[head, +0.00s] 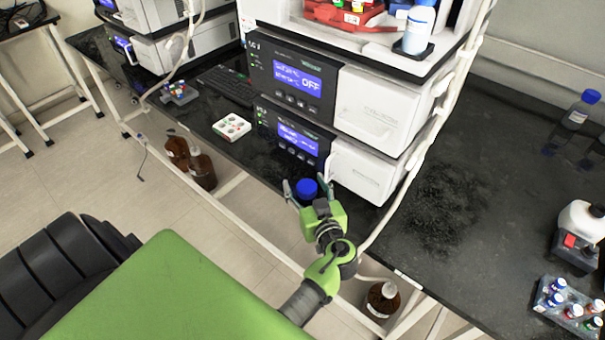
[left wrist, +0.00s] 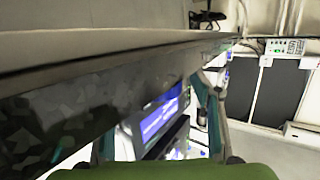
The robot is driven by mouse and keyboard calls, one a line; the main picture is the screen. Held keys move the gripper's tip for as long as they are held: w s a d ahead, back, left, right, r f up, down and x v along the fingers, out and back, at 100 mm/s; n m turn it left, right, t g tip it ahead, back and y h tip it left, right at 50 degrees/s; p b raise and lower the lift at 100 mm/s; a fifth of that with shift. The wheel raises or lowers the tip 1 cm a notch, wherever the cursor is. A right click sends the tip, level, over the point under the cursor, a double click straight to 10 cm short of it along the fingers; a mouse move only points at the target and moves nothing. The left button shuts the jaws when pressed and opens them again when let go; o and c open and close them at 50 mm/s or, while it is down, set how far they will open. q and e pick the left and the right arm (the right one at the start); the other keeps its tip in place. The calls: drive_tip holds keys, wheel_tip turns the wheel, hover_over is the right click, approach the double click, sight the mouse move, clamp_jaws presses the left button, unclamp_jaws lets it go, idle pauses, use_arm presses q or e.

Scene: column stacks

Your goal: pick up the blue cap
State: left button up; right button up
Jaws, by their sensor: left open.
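A round blue cap (head: 306,187) shows in the head view at the front edge of the black bench, just in front of the lower instrument. My left gripper (head: 307,189) is open, with one finger on each side of the cap in the picture. I cannot tell whether either finger touches it. What lies under the cap is hidden by the gripper. In the left wrist view, one finger (left wrist: 214,112) and the green gripper body stand out, and I cannot make out the cap there. My right gripper is not in view.
Stacked white instruments (head: 379,110) stand right behind the cap. A white tray (head: 231,127) lies to the left on the bench (head: 450,200). Bare bench lies to the right, before a vial rack (head: 565,311). Brown bottles (head: 201,169) stand below the bench.

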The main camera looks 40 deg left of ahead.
use_arm(q)
drive_tip(key=shift+s+d+r, duration=0.1)
drive_tip(key=shift+d+r, duration=0.05)
drive_tip(key=shift+s+d+r, duration=0.1)
drive_tip(key=shift+s+d, duration=0.05)
drive_tip(key=shift+d, duration=0.1)
drive_tip(key=c, duration=0.8)
drive_tip(key=shift+a, duration=0.1)
drive_tip(key=shift+c, duration=0.2)
drive_tip(key=shift+r, duration=0.1)
drive_tip(key=shift+s+r, duration=0.1)
drive_tip(key=s+a+b, duration=0.1)
drive_tip(key=s+b, duration=0.1)
drive_tip(key=s, duration=1.5)
drive_tip(key=shift+s+a, duration=0.2)
drive_tip(key=shift+s, duration=0.15)
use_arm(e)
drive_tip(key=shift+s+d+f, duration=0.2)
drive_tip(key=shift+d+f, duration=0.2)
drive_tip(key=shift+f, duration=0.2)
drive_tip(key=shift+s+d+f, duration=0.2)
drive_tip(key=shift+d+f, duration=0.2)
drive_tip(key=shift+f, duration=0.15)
